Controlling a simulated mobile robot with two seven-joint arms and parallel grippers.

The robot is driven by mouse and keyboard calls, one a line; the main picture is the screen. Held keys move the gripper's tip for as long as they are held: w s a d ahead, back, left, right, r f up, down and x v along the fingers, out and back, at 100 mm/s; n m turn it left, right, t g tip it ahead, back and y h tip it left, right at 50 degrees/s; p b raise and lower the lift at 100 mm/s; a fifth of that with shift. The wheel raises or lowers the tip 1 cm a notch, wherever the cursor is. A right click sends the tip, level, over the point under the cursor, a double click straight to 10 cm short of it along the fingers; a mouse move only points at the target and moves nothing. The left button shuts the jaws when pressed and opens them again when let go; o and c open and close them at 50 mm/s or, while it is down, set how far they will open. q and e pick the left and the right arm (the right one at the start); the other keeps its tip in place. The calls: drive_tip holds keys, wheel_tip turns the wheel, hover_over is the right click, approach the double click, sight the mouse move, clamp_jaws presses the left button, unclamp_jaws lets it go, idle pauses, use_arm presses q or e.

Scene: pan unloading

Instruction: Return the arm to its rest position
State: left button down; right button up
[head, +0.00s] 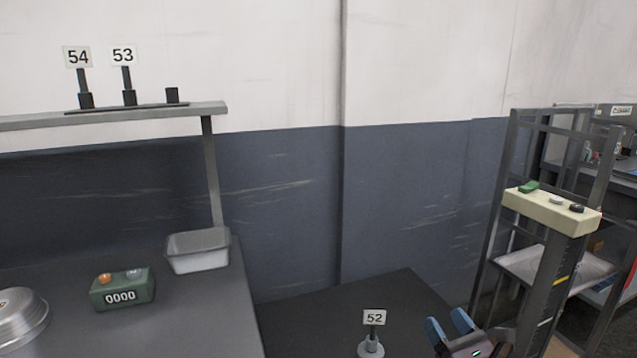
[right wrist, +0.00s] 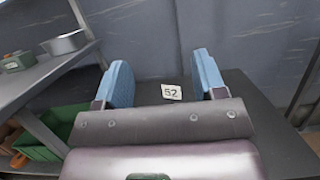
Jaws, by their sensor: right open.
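My right gripper (head: 449,328) is at the lower right of the head view, with its two blue finger pads apart. In the right wrist view the gripper (right wrist: 160,85) is open and nothing is between the fingers. That sign also shows beyond the fingers in the right wrist view (right wrist: 171,92). My left gripper is not in view.
A dark table (head: 330,303) lies beneath the sign. On the left counter (head: 195,318) are a metal pan (head: 199,251), a green counter box reading 0000 (head: 122,288) and a round metal lid-like object (head: 20,318). A control post (head: 552,209) and metal rack (head: 507,170) stand at right.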

drive_tip(key=s+d+f+m+g+h+b, duration=0.1)
drive_tip(key=s+f+m+g+h+b, duration=0.5)
drive_tip(key=s+f+m, duration=1.6)
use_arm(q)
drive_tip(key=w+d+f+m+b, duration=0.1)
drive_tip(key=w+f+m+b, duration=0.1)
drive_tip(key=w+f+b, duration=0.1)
use_arm(e)
drive_tip(key=s+a+m+g, duration=0.2)
drive_tip(key=s+m+g, duration=0.2)
drive_tip(key=s+m, duration=1.05)
use_arm(q)
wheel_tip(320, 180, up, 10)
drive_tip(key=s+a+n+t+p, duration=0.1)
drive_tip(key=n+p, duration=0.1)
drive_tip(key=p, duration=1.5)
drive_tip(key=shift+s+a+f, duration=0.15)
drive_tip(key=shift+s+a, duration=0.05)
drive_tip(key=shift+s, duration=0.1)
use_arm(e)
wheel_tip(320, 180, up, 11)
drive_tip(key=s+d+m+h, duration=0.1)
drive_tip(key=shift+s+d+m+t, duration=0.15)
drive_tip(key=shift+d+m+t, duration=0.15)
drive_tip(key=shift+d+m, duration=0.1)
